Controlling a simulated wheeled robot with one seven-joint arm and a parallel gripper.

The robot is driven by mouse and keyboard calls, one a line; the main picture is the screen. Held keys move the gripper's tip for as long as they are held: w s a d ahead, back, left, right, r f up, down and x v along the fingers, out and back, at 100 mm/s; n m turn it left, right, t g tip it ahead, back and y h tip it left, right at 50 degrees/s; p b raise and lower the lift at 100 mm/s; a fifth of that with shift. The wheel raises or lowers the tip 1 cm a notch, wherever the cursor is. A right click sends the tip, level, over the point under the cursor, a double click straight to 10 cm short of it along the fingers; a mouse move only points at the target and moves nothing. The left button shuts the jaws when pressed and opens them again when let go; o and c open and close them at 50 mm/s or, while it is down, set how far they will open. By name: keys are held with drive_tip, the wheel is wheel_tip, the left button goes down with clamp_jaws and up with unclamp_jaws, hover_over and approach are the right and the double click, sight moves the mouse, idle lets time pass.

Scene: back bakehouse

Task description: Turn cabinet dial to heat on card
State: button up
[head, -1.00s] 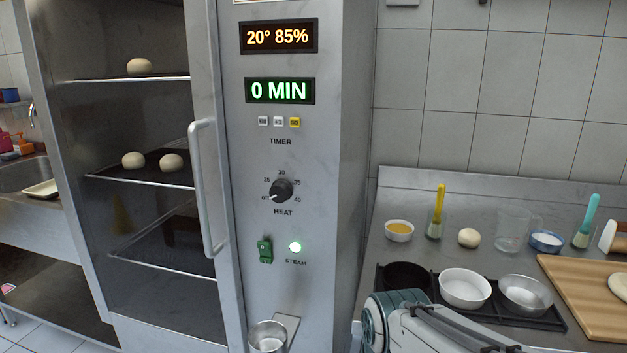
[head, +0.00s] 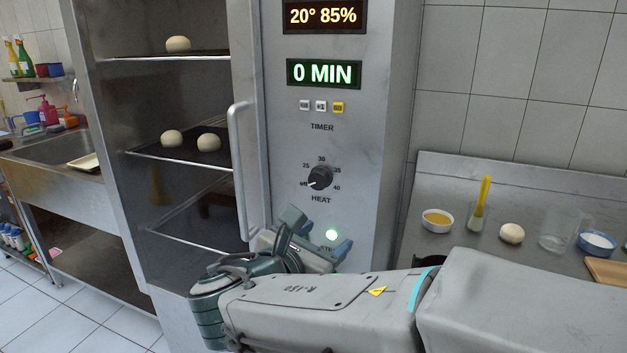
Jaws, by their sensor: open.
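The cabinet's heat dial (head: 319,178) is a black round knob on the steel panel, with marks from off at lower left through 25, 30 and 35 to 40. Its pointer is at the lower left, near off. My gripper (head: 318,233) is open and empty, below the dial and apart from it, with blue-grey fingertips in front of the steam area. It hides the steam switch and part of the steam label. No card with a heat is in view.
Dough balls (head: 172,138) sit on the cabinet shelves. A steel counter (head: 440,185) with bowls and a brush jar is at the right. A sink (head: 50,150) is far left.

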sight(317, 180)
drive_tip(key=a+r+n+t+y, duration=0.1)
drive_tip(key=a+r+n+t, duration=0.25)
drive_tip(key=a, duration=0.25)
drive_tip(key=x, duration=1.3)
drive_tip(key=shift+w, duration=0.2)
drive_tip(key=c, duration=1)
